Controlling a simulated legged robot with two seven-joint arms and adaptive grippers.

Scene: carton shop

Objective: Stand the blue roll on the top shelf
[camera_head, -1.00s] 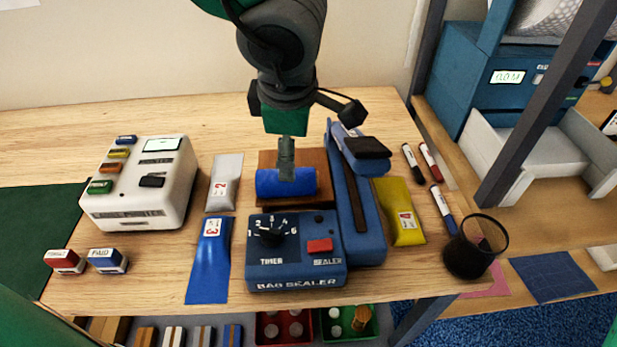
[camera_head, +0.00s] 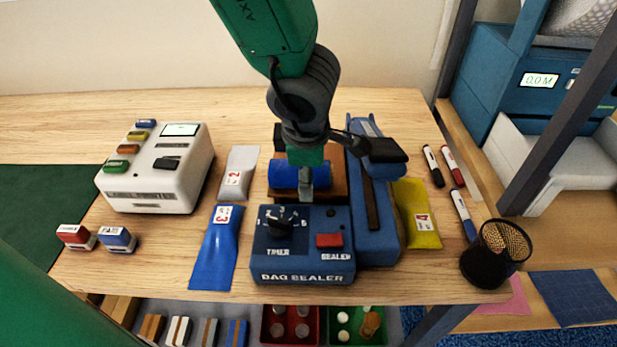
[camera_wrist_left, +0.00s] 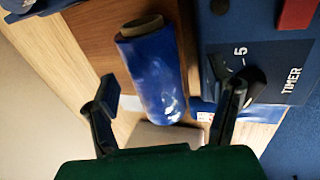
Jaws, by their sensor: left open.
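The blue roll (camera_head: 285,174) lies on its side on a brown wooden block (camera_head: 341,179), behind the bag sealer (camera_head: 303,245). In the left wrist view the roll (camera_wrist_left: 152,72) shows its open brown core end towards the top. My left gripper (camera_head: 296,158) is over the roll. In the wrist view its two fingers (camera_wrist_left: 168,102) are spread on either side of the roll, with visible gaps. The gripper hides part of the roll in the head view. My right gripper is not in view. I cannot tell which surface is the top shelf.
The white label printer (camera_head: 160,175) stands left. Grey, blue (camera_head: 214,250) and yellow (camera_head: 417,215) pouches lie around the sealer. A blue sealing arm (camera_head: 372,205) stands close right. A mesh cup (camera_head: 495,255) is at the right edge. A dark rack post (camera_head: 560,120) rises at right.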

